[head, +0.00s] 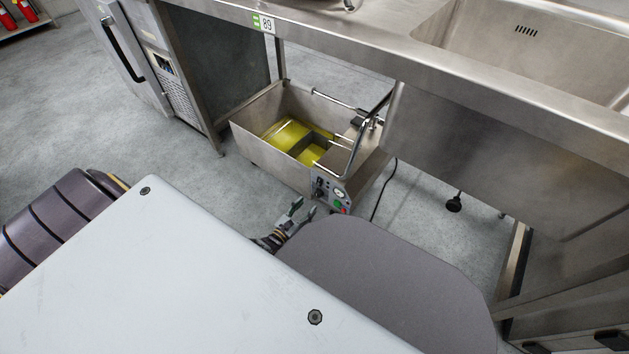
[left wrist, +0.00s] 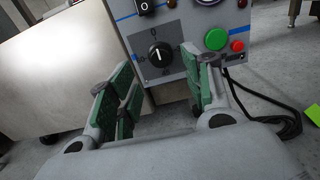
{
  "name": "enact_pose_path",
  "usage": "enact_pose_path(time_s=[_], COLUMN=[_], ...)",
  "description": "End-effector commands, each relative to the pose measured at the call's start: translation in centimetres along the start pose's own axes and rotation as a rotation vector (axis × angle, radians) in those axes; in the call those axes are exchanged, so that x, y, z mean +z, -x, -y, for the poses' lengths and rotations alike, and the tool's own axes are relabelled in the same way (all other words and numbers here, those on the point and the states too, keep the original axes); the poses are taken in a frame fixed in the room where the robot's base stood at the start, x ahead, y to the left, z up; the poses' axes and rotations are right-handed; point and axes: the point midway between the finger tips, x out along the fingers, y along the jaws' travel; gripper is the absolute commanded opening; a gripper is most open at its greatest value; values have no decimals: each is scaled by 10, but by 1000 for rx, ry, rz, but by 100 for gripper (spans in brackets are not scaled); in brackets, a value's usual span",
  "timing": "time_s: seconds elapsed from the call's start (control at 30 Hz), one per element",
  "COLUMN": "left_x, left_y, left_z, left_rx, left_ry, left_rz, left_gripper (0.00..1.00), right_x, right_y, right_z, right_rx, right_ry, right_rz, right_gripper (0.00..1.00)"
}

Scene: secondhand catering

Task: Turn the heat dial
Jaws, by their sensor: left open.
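The heat dial (left wrist: 159,54) is a round black knob with a white pointer line, on the grey and blue control panel (left wrist: 178,22). In the left wrist view it shows between my two green-padded fingers, beyond their tips. My left gripper (left wrist: 155,75) is open and empty, apart from the dial as far as I can see. In the head view the panel (head: 331,191) is on the front of a steel fryer tank (head: 262,145) under the counter. My left gripper (head: 300,211) is just in front of the panel there. My right gripper is not in view.
A green button (left wrist: 216,39) and a red button (left wrist: 237,46) sit right of the dial. A black switch (left wrist: 145,7) is above it. A black cable (head: 382,190) runs to the floor. The steel counter (head: 330,36) overhangs the tank. Open floor (head: 190,165) lies left.

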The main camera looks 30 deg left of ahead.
Motion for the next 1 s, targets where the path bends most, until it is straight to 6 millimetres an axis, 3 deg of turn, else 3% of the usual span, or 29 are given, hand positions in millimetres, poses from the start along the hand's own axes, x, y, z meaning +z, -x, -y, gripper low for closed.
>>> enact_pose_path(time_s=[0.5,1.0], left_x=[0,0], left_y=[-54,-63], left_z=[0,0], left_rx=[1,0], left_ry=[0,0], left_rz=[2,1], left_gripper=[50,50], right_x=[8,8], right_y=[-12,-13], right_z=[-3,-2], right_rx=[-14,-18], right_ry=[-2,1], right_rz=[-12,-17], right_gripper=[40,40])
